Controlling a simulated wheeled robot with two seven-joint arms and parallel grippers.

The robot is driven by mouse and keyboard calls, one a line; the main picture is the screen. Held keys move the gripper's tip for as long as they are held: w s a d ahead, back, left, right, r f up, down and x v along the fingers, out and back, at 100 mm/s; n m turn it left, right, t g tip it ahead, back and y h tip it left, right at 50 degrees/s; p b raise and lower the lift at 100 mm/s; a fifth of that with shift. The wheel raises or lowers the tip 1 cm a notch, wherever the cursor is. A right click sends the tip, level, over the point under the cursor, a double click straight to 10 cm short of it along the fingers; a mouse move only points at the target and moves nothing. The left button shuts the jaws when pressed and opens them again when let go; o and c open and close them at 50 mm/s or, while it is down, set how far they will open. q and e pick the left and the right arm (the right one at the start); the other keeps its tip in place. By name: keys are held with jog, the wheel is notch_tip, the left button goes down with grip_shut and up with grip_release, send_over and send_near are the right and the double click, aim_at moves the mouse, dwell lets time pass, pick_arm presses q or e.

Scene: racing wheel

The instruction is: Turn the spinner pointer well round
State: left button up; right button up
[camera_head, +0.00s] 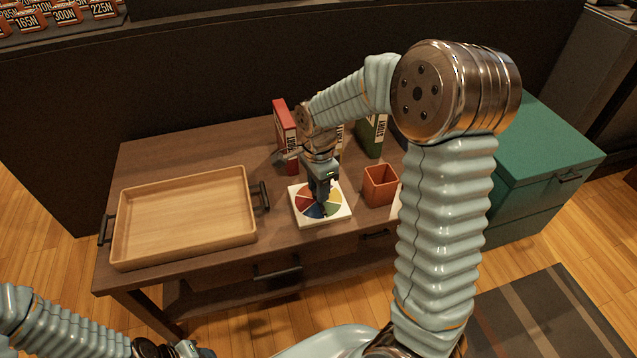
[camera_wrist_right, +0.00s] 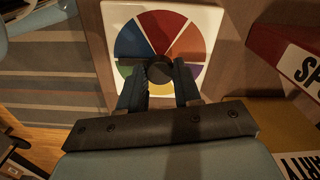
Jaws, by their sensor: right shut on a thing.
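The spinner board (camera_head: 338,212) is a white square with a disc of coloured wedges, flat on the table. It also fills the upper middle of the right wrist view (camera_wrist_right: 205,17). At the disc's centre is the round dark hub of the spinner pointer (camera_wrist_right: 160,70). My right gripper (camera_head: 320,205) reaches down over the disc, and its two fingers (camera_wrist_right: 158,82) are shut on the hub from both sides. Which way the pointer points is not clear. Part of the left arm shows at the bottom left of the head view, without its fingers.
A wooden tray (camera_head: 118,245) with dark handles lies left of the board. An orange cup (camera_head: 380,187) stands close on its right. A red box (camera_head: 284,125) and a green box (camera_head: 372,138) stand behind. A green cabinet (camera_head: 530,165) is beyond the table's right end.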

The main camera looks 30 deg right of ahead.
jog(key=shift+m+p, duration=0.4)
jog(key=shift+m, duration=0.8)
jog(key=o, duration=1.1)
jog(key=shift+c, duration=0.2)
notch_tip(320, 180, up, 14)
jog(key=p, duration=0.2)
